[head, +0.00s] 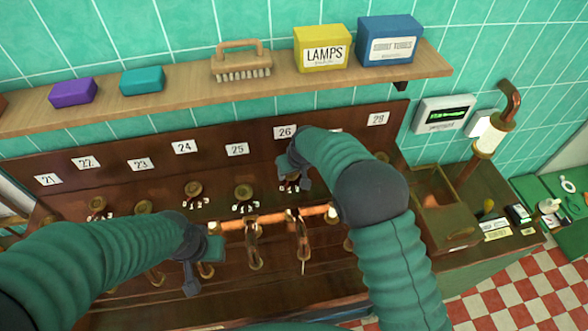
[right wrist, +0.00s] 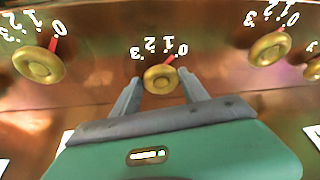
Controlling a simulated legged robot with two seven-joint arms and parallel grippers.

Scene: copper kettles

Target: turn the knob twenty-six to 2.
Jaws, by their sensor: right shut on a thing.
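The label 26 (head: 286,132) is on the dark red-brown panel, and a brass knob (head: 292,178) is below it, partly hidden by my right gripper (head: 296,174). In the right wrist view the knob (right wrist: 160,78) sits between the two fingers of my right gripper (right wrist: 158,94), which is shut on it. Its digits appear upside down, and its red pointer is near 0, on the 0–1 side of the scale. My left gripper (head: 203,264) is at the lower left with its fingers apart, over the copper pipework, and holds nothing that I can see.
Similar knobs stand to either side, such as one under label 25 (head: 243,192). A wooden shelf (head: 180,92) above carries a brush (head: 241,66), a yellow box (head: 322,48) and a blue box (head: 389,40). A wooden box (head: 443,222) is at the right.

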